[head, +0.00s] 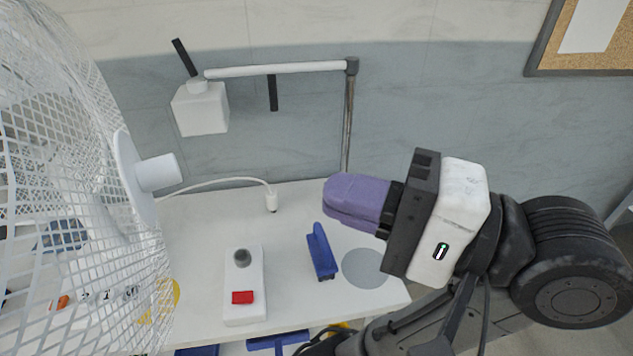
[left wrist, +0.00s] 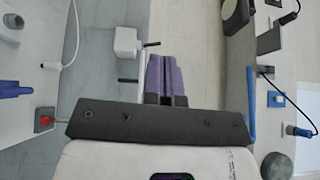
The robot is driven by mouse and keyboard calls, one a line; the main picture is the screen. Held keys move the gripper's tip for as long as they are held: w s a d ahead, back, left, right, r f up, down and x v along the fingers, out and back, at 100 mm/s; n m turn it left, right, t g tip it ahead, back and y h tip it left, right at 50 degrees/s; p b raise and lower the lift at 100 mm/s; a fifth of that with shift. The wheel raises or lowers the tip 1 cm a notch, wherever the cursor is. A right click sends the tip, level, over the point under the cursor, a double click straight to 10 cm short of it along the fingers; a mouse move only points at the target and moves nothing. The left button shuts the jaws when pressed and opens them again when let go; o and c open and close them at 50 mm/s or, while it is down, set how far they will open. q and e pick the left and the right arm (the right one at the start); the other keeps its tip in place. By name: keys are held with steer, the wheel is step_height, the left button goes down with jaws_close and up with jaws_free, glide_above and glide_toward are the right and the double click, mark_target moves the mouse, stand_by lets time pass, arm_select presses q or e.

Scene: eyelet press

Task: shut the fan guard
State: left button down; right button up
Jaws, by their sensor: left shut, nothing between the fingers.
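The fan guard (head: 75,150), a large white wire mesh, fills the left side of the head view, close to the camera. A white round hub (head: 140,180) with a short stub sits at its right side. The guard is cut off by the frame, and I cannot tell whether it meets the fan body. My left gripper (head: 335,201) has purple fingers pressed together with nothing between them. It is in the air well to the right of the guard, apart from it. Its fingers also show in the left wrist view (left wrist: 164,62), where I cannot make out the guard. My right gripper is not in view.
A white table (head: 205,215) holds a white switch box with a red button (head: 243,298) and a blue tool (head: 322,251). A white box (head: 200,108) with black levers hangs from a horizontal arm on a metal post (head: 348,120). Space between guard and gripper is open.

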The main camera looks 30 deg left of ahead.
arm_select(q)
steer(key=s+a+b, duration=0.2)
steer(key=s+a, duration=0.2)
steer(key=a, duration=0.7)
steer(key=shift+s+a+r, duration=0.15)
steer(key=shift+a+r, duration=0.05)
steer(key=shift+a, duration=0.15)
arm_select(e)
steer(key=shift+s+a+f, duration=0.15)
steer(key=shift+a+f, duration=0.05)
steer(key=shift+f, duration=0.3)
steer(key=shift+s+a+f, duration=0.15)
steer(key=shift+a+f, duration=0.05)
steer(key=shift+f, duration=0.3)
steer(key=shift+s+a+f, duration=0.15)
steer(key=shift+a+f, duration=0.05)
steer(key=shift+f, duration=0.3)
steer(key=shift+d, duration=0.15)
